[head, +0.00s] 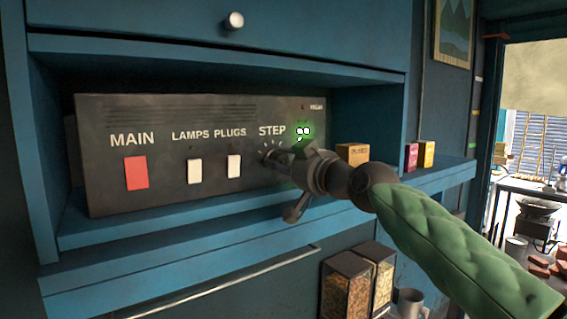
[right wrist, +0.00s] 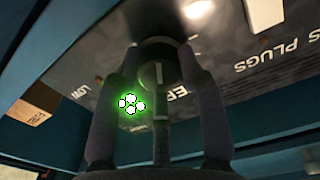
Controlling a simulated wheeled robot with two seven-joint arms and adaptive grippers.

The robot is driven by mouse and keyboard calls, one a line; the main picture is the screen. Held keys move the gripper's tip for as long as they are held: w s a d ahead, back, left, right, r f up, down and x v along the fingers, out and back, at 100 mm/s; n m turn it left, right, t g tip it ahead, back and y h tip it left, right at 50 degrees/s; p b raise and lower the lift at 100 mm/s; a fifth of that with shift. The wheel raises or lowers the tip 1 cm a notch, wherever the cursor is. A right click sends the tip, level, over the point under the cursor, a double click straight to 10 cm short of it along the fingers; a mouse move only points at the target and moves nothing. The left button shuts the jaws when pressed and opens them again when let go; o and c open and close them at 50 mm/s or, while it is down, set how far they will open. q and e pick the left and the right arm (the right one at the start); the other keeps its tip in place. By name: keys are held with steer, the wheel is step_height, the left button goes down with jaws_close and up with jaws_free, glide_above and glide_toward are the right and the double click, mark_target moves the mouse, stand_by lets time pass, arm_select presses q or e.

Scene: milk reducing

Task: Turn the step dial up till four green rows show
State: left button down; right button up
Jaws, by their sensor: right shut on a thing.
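A dark control panel (head: 108,192) carries the label STEP, with the step dial (head: 268,154) below it, largely hidden by my right gripper (head: 285,160). In the right wrist view the dial (right wrist: 158,75) has a pale line on its face and sits between the two fingers of my right gripper (right wrist: 157,80), which is shut on it. Green-glowing lights (head: 303,131) show beside the STEP label, partly covered by the gripper. In the right wrist view several bright green lights (right wrist: 131,104) cluster beside the dial; I cannot clearly tell the rows. My left gripper is out of view.
The panel also has a red MAIN switch (head: 136,172) and white LAMPS (head: 194,171) and PLUGS (head: 234,166) switches. It stands in a blue shelf recess. Small boxes (head: 352,153) are to the right on the shelf. Jars (head: 346,285) and a mug (head: 411,302) are below.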

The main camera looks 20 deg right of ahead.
steer(key=shift+w+a+f+m, duration=0.1)
steer(key=shift+w+f+m, duration=0.05)
steer(key=shift+f+m, duration=0.25)
steer(key=m+p, duration=0.1)
steer(key=m, duration=0.2)
steer(key=shift+a+f+m, duration=0.1)
steer(key=shift+m, duration=0.7)
steer(key=o, duration=0.9)
steer(key=shift+o, duration=1.2)
steer(key=shift+r+p, duration=0.2)
steer(key=shift+p, duration=0.1)
